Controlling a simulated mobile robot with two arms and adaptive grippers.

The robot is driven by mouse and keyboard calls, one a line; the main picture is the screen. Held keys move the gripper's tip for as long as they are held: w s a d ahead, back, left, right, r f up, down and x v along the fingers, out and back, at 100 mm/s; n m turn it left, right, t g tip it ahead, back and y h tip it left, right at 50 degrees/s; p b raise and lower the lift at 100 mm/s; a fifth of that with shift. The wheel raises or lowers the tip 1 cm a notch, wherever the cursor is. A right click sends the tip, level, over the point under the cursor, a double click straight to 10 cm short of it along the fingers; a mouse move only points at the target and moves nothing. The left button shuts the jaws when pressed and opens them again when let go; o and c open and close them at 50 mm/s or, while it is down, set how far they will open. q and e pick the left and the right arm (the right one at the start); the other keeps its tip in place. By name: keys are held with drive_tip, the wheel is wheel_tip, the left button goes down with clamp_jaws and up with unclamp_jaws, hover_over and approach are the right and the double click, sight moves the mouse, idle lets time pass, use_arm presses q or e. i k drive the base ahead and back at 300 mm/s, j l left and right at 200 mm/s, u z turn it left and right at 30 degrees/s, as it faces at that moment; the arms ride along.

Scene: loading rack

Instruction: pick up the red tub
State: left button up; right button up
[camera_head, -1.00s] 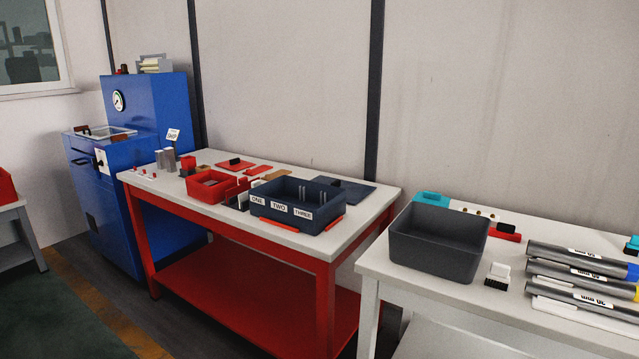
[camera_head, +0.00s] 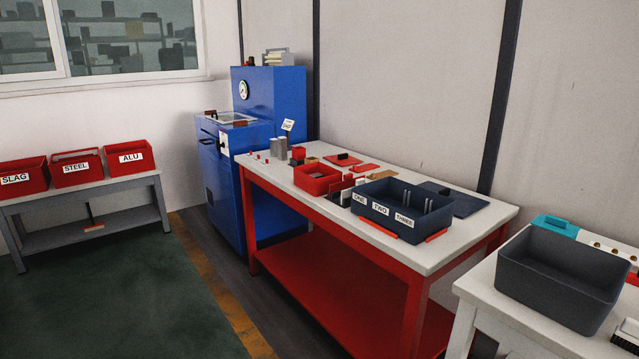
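A small open red tub (camera_head: 314,187) sits on the white-topped table with red legs, left of the dark blue box labelled ONE, TWO, THREE. Small items stand around it and partly hide its right side. Three more red bins stand on a grey bench at the left, labelled SLAG (camera_head: 22,187), STEEL (camera_head: 75,176) and ALU (camera_head: 130,166). The frame does not show which of these the task means. Neither of my grippers is in view.
The dark blue box (camera_head: 375,220) is near the table's (camera_head: 461,242) front edge. A blue machine (camera_head: 270,105) stands behind the table. A dark grey bin (camera_head: 562,283) is on a white table at the right. Floor (camera_head: 130,295) is clear between bench and red-legged table.

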sight(320, 186)
drive_tip(key=i+j+z, duration=0.1)
drive_tip(key=i, duration=0.4)
drive_tip(key=i+j, duration=0.1)
drive_tip(key=i, duration=0.4)
drive_tip(key=i+j+z, duration=0.15)
drive_tip(key=i, duration=0.35)
